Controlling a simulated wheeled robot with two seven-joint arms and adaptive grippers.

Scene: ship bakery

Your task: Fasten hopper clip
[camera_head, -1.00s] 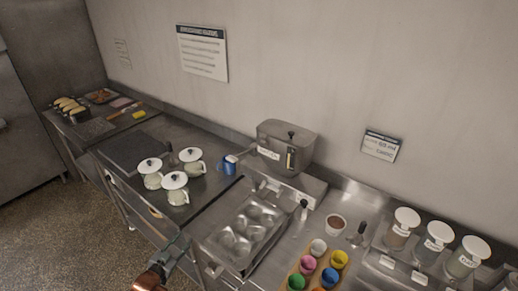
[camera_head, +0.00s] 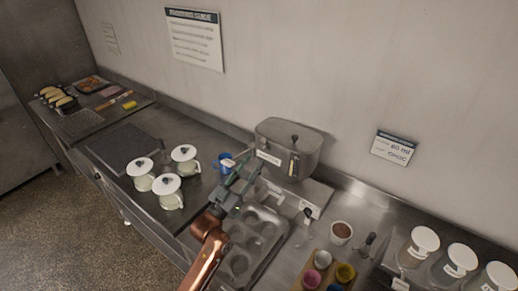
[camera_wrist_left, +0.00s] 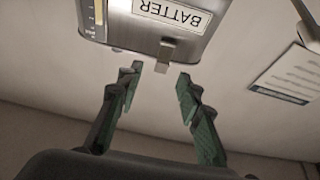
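The hopper (camera_head: 287,145) is a grey metal box with a lid and a knob, standing against the wall in the head view. In the left wrist view the hopper (camera_wrist_left: 118,30) appears upside down at the top, with a white BATTER label (camera_wrist_left: 172,13). A small grey tab, which looks like the clip (camera_wrist_left: 168,50), sticks out by the label's edge. My left gripper (camera_head: 248,167) is in front of the hopper's left side. In the wrist view the left gripper (camera_wrist_left: 160,72) is open, its green fingers apart and empty, with the tab between and beyond the tips. My right gripper is out of view.
A muffin tin (camera_head: 268,217) lies under my arm. Several white-lidded pots (camera_head: 170,190) stand at left. Colored cups (camera_head: 322,258), a brown-filled cup (camera_head: 341,231) and lidded jars (camera_head: 424,240) are at right.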

